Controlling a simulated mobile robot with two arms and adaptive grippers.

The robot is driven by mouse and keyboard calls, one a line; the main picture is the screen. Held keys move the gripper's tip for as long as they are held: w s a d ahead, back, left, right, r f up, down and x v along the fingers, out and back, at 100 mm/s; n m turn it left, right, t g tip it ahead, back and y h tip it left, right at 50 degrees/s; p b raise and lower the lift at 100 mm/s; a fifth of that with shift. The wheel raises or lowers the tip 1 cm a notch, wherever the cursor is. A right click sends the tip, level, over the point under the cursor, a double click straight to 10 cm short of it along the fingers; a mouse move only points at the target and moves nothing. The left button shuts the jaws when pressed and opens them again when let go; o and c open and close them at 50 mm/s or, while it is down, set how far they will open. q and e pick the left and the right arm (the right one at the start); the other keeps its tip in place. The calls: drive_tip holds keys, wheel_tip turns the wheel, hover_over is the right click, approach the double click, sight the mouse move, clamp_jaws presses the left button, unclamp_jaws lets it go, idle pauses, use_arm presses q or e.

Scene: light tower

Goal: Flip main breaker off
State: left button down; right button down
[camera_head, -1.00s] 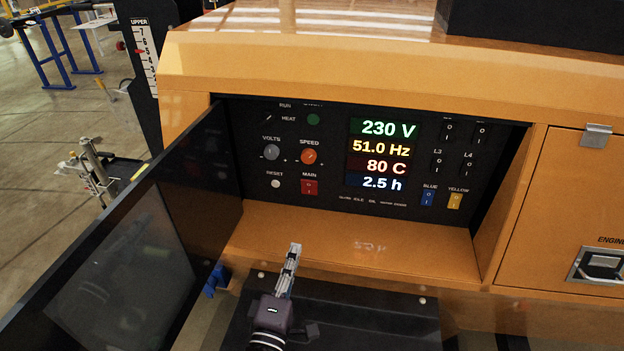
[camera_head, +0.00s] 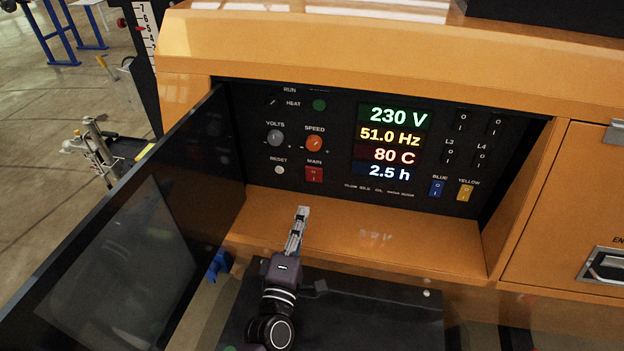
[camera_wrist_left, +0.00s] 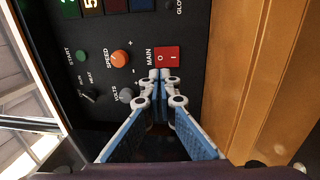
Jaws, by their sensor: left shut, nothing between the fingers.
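The main breaker (camera_head: 313,174) is a red rocker switch under the label MAIN, low on the black control panel. It also shows in the left wrist view (camera_wrist_left: 167,57), turned sideways, with O and I marks. My left gripper (camera_head: 303,210) is shut and empty. In the head view its tip is just below the breaker, over the orange ledge. In the left wrist view the closed fingertips (camera_wrist_left: 160,75) are close to the breaker's lower edge in the picture; I cannot tell whether they touch it. My right gripper is not in view.
An open dark door (camera_head: 130,250) stands left of the panel recess. The orange ledge (camera_head: 390,235) is below the panel. Near the breaker are the orange speed knob (camera_head: 314,143), grey volts knob (camera_head: 275,138) and white reset button (camera_head: 280,170). Blue (camera_head: 436,188) and yellow (camera_head: 465,192) switches are to the right.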

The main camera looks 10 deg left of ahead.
sight(315, 171)
use_arm(q)
drive_tip(key=w, duration=0.3)
drive_tip(key=w+r+p, duration=0.1)
drive_tip(key=w, duration=0.5)
drive_tip(key=shift+w+r, duration=0.15)
drive_tip(key=shift+w, duration=0.1)
drive_tip(key=shift+w+p, duration=0.3)
drive_tip(key=shift+w, duration=0.35)
drive_tip(key=shift+w+r, duration=0.15)
drive_tip(key=shift+w, duration=0.2)
drive_tip(key=shift+s, duration=0.1)
